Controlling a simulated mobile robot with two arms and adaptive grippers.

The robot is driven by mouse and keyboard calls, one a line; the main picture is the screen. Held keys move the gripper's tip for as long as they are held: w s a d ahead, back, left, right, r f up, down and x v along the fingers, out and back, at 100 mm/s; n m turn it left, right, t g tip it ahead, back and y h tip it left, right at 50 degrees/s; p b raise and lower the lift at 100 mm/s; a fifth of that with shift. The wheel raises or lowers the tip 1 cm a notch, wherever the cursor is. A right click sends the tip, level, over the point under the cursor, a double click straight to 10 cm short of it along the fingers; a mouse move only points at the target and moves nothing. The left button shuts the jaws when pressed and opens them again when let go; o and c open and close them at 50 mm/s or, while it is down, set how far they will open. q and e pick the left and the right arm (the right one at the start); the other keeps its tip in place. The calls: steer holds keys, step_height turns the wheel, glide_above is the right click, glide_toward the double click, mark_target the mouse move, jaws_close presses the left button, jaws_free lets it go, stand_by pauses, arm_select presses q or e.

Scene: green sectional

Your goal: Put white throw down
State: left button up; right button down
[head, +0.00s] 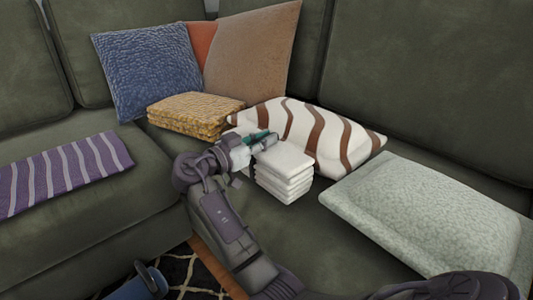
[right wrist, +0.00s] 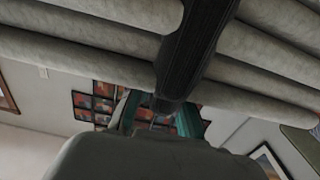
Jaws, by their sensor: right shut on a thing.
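The white throw (head: 284,173) is a folded, layered stack in the head view, on or just above the green seat; I cannot tell whether its underside touches. My right gripper (head: 261,141) is at its upper left edge and is shut on it. In the right wrist view, the throw's thick folds (right wrist: 90,28) fill the top, with a dark finger (right wrist: 195,45) across them. My left gripper is not in view.
A brown-striped white pillow (head: 345,137) lies behind the throw, and a pale green cushion (head: 425,210) lies to the right. A folded yellow throw (head: 190,115) is behind left. A purple striped throw (head: 65,172) lies on the left seat. Bare seat (head: 300,235) shows in front.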

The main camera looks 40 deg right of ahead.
step_height(320, 180, down, 3)
steer(key=shift+f+b, duration=0.1)
steer(key=shift+b, duration=0.4)
steer(key=c, duration=1.6)
jaws_free()
steer(key=o, duration=0.5)
